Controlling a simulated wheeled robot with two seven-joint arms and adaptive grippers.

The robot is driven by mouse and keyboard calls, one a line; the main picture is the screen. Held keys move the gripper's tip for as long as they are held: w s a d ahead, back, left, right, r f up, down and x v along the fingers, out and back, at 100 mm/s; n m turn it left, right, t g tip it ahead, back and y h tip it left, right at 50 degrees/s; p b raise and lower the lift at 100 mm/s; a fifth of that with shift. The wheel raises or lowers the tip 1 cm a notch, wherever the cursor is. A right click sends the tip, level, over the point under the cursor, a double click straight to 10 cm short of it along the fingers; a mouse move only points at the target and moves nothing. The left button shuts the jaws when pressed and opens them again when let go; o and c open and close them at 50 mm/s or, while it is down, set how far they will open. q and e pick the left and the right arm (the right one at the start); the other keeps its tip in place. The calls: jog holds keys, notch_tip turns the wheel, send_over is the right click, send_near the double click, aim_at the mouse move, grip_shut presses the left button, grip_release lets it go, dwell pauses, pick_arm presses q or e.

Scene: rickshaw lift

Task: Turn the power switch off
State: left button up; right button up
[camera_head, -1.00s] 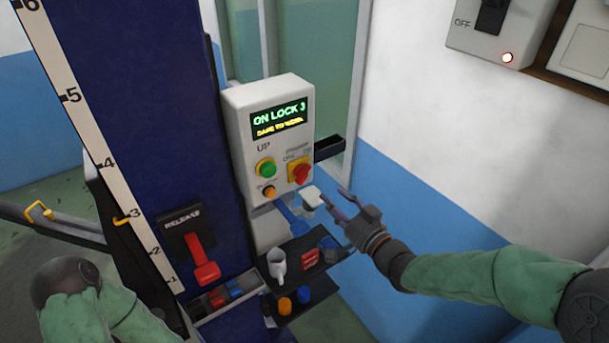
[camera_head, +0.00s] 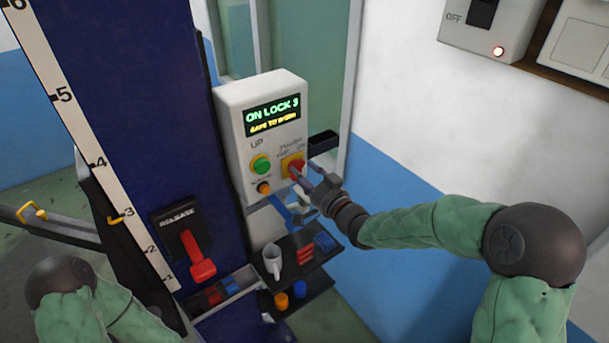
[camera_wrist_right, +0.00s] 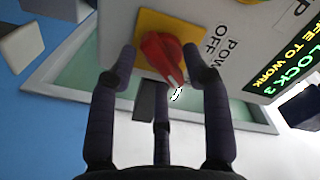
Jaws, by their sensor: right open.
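The power switch (camera_head: 296,167) is a red rotary knob on a yellow plate, low on the right of the white control box (camera_head: 232,130). In the right wrist view the red knob (camera_wrist_right: 160,52) shows large, with OFF and POWER lettering beside it; its pointer is angled towards the lower right. My right gripper (camera_head: 302,176) is at the knob; in the wrist view its open fingers (camera_wrist_right: 160,72) stand on either side of it. I cannot tell whether they touch it. My left arm shows at the lower left, but its gripper is out of view.
The box has a lit display (camera_head: 272,113), a green button (camera_head: 260,165) and an orange button (camera_head: 264,188). Another switch box (camera_head: 487,40) hangs on the wall at upper right.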

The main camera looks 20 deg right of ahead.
grip_shut()
jog(key=shift+r+n+b, duration=0.2)
jog(key=shift+n+b, duration=7.8)
jog(key=shift+b, duration=1.55)
